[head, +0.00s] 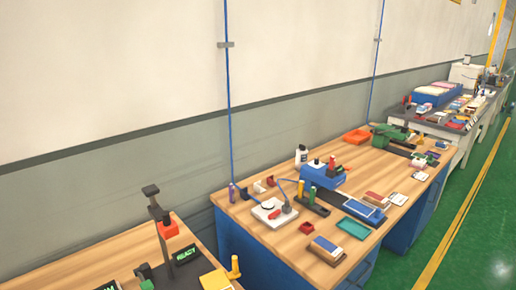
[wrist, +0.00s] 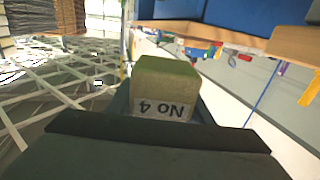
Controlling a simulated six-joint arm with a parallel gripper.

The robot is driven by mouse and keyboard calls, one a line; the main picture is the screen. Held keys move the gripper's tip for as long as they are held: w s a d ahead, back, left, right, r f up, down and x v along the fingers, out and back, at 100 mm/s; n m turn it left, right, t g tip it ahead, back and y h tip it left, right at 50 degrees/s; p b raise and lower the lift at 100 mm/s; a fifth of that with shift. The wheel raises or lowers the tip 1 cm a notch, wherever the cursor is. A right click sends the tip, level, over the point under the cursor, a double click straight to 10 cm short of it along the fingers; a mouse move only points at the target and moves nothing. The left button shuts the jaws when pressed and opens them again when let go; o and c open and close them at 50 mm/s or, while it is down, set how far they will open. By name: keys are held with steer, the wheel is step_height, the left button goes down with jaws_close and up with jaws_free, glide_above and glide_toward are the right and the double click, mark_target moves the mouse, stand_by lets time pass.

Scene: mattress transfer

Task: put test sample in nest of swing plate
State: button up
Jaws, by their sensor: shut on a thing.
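The test sample (wrist: 166,78) is a block with an olive-green top and a pale face marked "No 4", which reads upside down in the wrist view. My gripper (wrist: 163,112) is shut on it, with dark jaw parts around its lower portion. My gripper does not show in the head view. A yellow plate (head: 216,280) with an upright yellow handle (head: 235,266) lies at the bottom of the head view, cut off by the frame edge. I cannot tell whether it is the swing plate, and no nest is clearly visible.
A dark stand with an orange-red block (head: 169,228) and a display reading "READY" (head: 186,255) stand beside the yellow plate. The middle bench (head: 262,238) is crowded with tools, a blue device (head: 322,176) and trays. A gap separates the two nearer benches.

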steer(key=a+n+y+b, duration=0.2)
steer(key=a+y, duration=0.1)
steer(key=a, duration=0.4)
steer(key=w+a+n+t+y+b, duration=0.1)
steer(key=a+n+y+b, duration=0.1)
steer(key=a, duration=0.6)
steer(key=w+a+n+t+y+b, duration=0.1)
steer(key=a+n+y+b, duration=0.1)
steer(key=a+y, duration=0.3)
steer(key=shift+w+a+n+b, duration=0.1)
steer(key=shift+a+n+b, duration=0.2)
steer(key=shift+a, duration=1.25)
steer(key=s+a+r+n+y+b, duration=0.1)
steer(key=a+y, duration=0.1)
steer(key=a, duration=0.1)
steer(key=s+a+r+n+y+b, duration=0.1)
steer(key=s+a+y, duration=0.1)
steer(key=a, duration=0.2)
steer(key=s+a+r+n+g+y+b, duration=0.1)
steer(key=a, duration=0.3)
steer(key=shift+s+n+y, duration=0.2)
steer(key=shift+n+y, duration=0.1)
steer(key=shift+y, duration=0.1)
steer(key=s+a+r+n+g+y+b, duration=0.2)
steer(key=s+a+r+n+g+y, duration=0.2)
steer(key=s+a, duration=0.5)
steer(key=shift+s+a+r+n+y+b, duration=0.35)
steer(key=shift+a+r+y, duration=0.2)
steer(key=shift+y, duration=0.35)
steer(key=shift+w, duration=0.1)
